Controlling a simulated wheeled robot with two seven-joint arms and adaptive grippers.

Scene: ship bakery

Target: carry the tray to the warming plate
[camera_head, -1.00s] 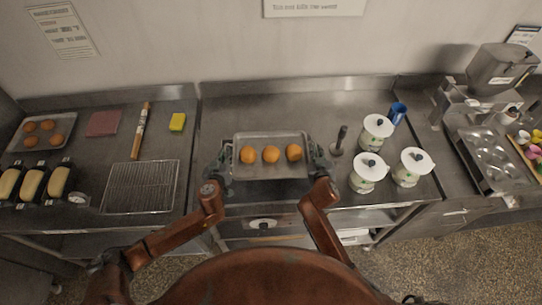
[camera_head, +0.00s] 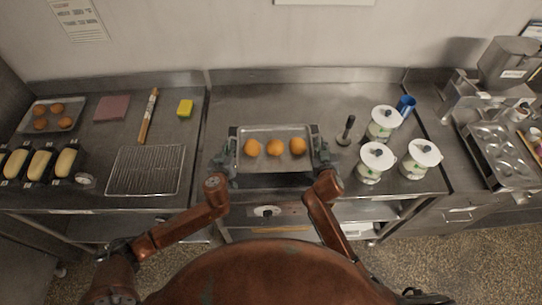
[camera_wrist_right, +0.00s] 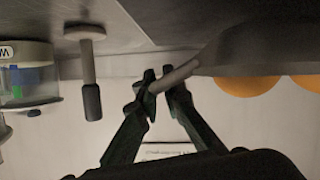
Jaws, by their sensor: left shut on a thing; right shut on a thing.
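The tray (camera_head: 243,166) is a shallow grey metal pan with three orange-brown buns (camera_head: 275,147) in a row. It is level over the front of the middle counter; I cannot tell whether it touches the top. My left gripper (camera_head: 226,160) is shut on its left end and my right gripper (camera_head: 319,158) on its right end. In the right wrist view, my right gripper (camera_wrist_right: 166,82) closes around the tray's thin handle (camera_wrist_right: 176,76), with buns (camera_wrist_right: 246,86) beside it. I cannot single out the warming plate for certain; a dial (camera_head: 266,211) is on the counter front below the tray.
Three white lidded pots (camera_head: 375,160), a blue cup (camera_head: 405,105) and a dark-handled tool (camera_head: 346,130) stand right of the tray. A wire rack (camera_head: 146,170), pink square (camera_head: 111,108), rolling pin (camera_head: 148,116) and yellow sponge (camera_head: 185,108) lie left. The counter behind the tray is clear.

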